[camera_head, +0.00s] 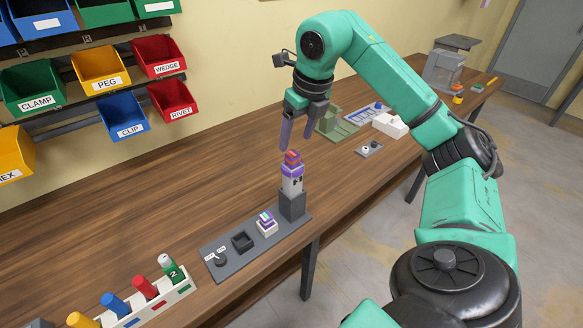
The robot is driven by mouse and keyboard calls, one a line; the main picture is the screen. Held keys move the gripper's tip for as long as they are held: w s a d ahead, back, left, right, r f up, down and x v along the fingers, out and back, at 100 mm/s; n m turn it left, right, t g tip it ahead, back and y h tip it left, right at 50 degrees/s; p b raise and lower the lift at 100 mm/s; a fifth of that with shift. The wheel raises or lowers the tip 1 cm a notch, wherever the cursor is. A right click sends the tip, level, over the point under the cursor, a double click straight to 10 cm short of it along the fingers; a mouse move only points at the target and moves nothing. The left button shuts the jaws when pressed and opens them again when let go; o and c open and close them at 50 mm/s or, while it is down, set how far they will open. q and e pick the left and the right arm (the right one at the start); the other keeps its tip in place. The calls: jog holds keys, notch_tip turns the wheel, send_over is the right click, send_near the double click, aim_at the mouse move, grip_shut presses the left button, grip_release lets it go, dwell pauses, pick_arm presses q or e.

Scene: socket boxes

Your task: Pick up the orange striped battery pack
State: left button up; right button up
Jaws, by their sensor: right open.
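A small upright pack with an orange and purple striped top (292,158) stands in a grey block socket (292,205) at the far end of a dark grey socket panel (222,270). Its lower body is white and purple with a dark mark. My right gripper (296,142) is open and empty, its fingers pointing down just above the pack's top. I cannot tell whether a fingertip touches it. Another small block with purple and green stripes (266,220) sits in a white socket on the panel. My left gripper is not in view.
A white rack (133,310) holds several coloured cylinders. Labelled bins (101,68) hang on the wall. A green holder (335,124) and white box (390,125) stand beyond. The wooden table (150,205) is clear at left.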

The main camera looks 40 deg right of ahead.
aim_at(294, 154)
jog(key=x, duration=0.4)
jog(key=p+x, duration=0.1)
jog(key=x, duration=0.1)
jog(key=shift+s, duration=0.35)
jog(key=shift+w+f, duration=0.15)
jog(key=shift+f, duration=0.05)
grip_shut()
